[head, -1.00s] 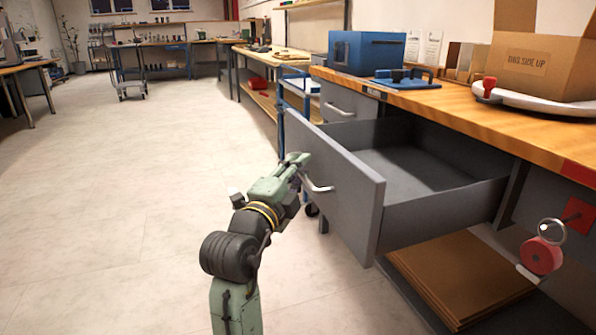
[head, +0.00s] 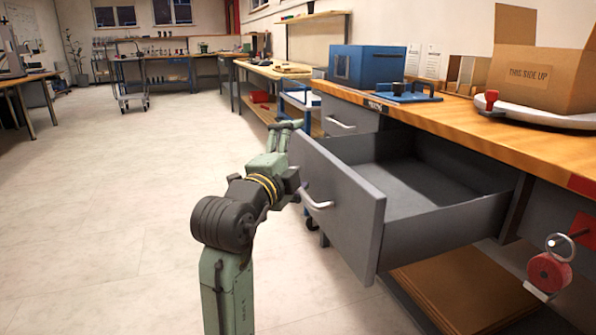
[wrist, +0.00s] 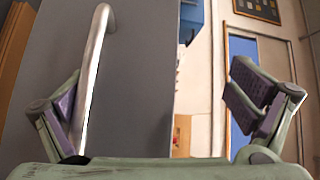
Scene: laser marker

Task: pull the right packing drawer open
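The right packing drawer (head: 345,215) is a grey drawer under the wooden bench, pulled far out with its empty inside showing. Its silver bar handle (head: 317,198) is on the front panel. My gripper (head: 284,126) is beside the front panel, beyond and above the handle in the head view, and holds nothing. In the wrist view my gripper (wrist: 158,95) has its fingers spread wide. There the handle (wrist: 94,70) runs close by the left finger against the grey front. Whether that finger touches the handle I cannot tell.
A second grey drawer (head: 345,117) is shut, farther along the bench. On the bench top (head: 470,120) are a blue box (head: 367,66), a blue fixture (head: 408,92) and an open carton (head: 535,75). A red tape roll (head: 549,272) hangs at right. The floor at left is clear.

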